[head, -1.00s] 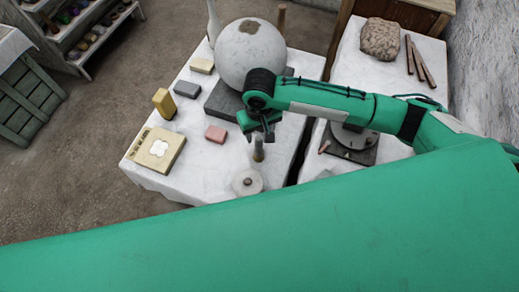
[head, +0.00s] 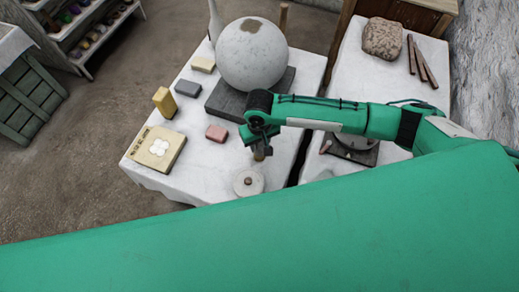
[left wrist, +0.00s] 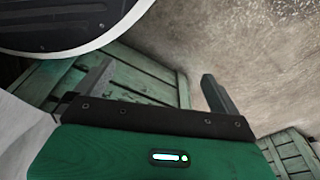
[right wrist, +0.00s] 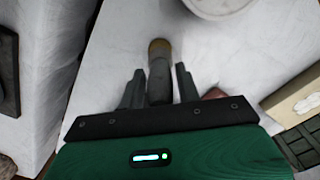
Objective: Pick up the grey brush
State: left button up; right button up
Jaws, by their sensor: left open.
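The grey brush (right wrist: 159,78), a grey cylinder with a tan end, stands over the white tabletop in the right wrist view. In the head view only its lower end (head: 259,155) shows below my right gripper (head: 262,142), which hides the rest. In the right wrist view my right gripper (right wrist: 159,88) is open, with the brush between its two fingers and narrow gaps on both sides. My left gripper (left wrist: 155,90) is open and empty in the left wrist view, away from the white tables, above the floor and green crates.
On the white table (head: 200,185) are a large plaster sphere (head: 252,60) on a dark slab (head: 222,104), a pink block (head: 216,132), a white disc with a knob (head: 248,181) and a cream box (head: 150,150). A dark gap separates the second table (head: 345,65).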

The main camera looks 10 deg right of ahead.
pick_arm(q)
jog(key=shift+s+f, duration=0.1)
pick_arm(e)
jog(key=c, duration=0.6)
pick_arm(q)
jog(key=shift+s+a+f+p, duration=0.2)
jog(key=shift+s+f+p, duration=0.1)
jog(key=shift+s+f, duration=0.35)
jog(key=shift+s+a+f+p, duration=0.3)
jog(key=shift+s+f, duration=0.25)
jog(key=shift+f, duration=0.15)
jog(key=shift+s+a+f+p, duration=0.15)
jog(key=shift+s+f+p, duration=0.15)
jog(key=shift+s+f, duration=0.35)
pick_arm(e)
notch_tip(320, 180, up, 20)
